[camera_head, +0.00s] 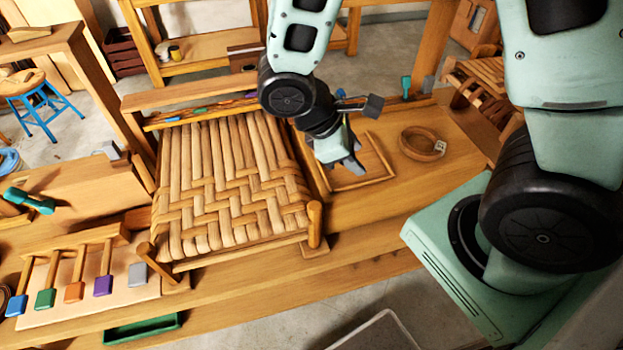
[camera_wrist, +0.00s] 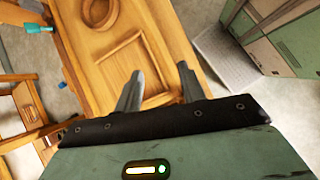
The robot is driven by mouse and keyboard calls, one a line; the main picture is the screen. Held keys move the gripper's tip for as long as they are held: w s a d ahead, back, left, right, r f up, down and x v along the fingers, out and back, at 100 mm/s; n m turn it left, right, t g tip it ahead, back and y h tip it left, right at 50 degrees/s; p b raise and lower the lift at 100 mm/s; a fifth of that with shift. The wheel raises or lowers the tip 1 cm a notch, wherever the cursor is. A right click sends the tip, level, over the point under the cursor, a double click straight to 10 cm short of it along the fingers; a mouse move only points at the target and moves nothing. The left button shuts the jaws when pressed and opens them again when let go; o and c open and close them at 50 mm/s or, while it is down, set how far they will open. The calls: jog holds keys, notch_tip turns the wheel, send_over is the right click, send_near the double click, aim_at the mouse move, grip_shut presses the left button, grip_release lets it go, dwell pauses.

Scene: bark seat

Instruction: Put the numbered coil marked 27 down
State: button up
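A round brown coil (camera_head: 422,154) with a small white tag lies on the wooden bench, right of a thin square wooden frame. The number on its tag is too small to read. A round coil (camera_wrist: 100,13) also shows at the top of the wrist view. My gripper (camera_head: 349,164) is above the framed area, left of the coil and apart from it. In the wrist view its two fingers (camera_wrist: 158,86) stand apart with nothing between them.
A woven bark seat (camera_head: 230,180) stands on the bench (camera_head: 370,212) just left of my gripper. A row of tools with coloured ends (camera_head: 74,291) lies at the lower left. A teal-handled tool (camera_head: 406,86) stands behind the coil. Bare bench surrounds the coil.

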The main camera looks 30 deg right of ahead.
jog(key=s+a+r+m+y, duration=0.2)
jog(key=s+a+r+y, duration=0.1)
jog(key=a, duration=0.4)
jog(key=s+a+r+m+t+y, duration=0.1)
jog(key=s+a+r+m+y, duration=0.1)
jog(key=s+a+r+y, duration=0.2)
jog(key=s+a+r, duration=0.2)
jog(key=a, duration=0.1)
jog(key=shift+a+r+t, duration=0.15)
jog(key=shift+r+t, duration=0.15)
jog(key=shift+r, duration=0.1)
notch_tip(320, 180, down, 3)
jog(key=b, duration=0.3)
